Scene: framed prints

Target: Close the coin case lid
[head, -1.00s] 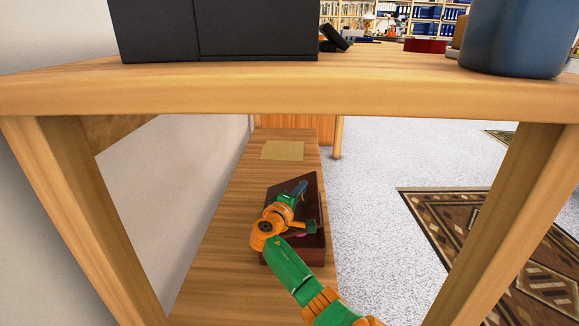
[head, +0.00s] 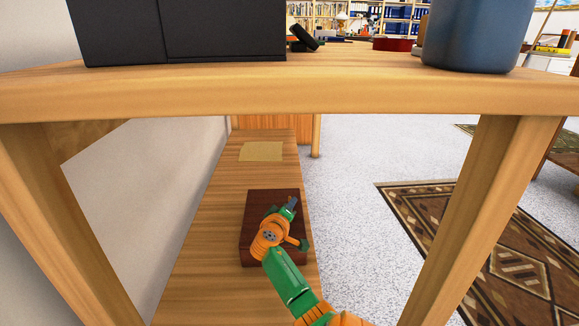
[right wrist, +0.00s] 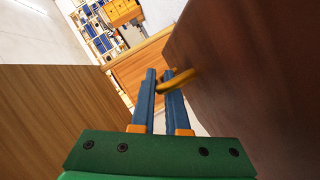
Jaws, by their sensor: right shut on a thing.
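The coin case (head: 256,212) is a dark reddish-brown wooden box on the low wooden bench (head: 190,262). Its lid looks down over the box in the head view; I cannot tell whether a small gap is left. My right gripper (head: 291,203) is over the case top, and its arm hides part of the case. In the right wrist view, the blue fingers (right wrist: 160,78) are shut on a gold looped handle (right wrist: 181,79) beside the brown case surface (right wrist: 245,75). My left gripper is not in view.
A wooden table edge (head: 250,97) crosses above the bench, with table legs on both sides. A dark box (head: 180,30) and a blue cup (head: 480,35) stand on it. A tan sheet (head: 262,151) lies farther along the bench. A patterned rug (head: 440,225) is at right.

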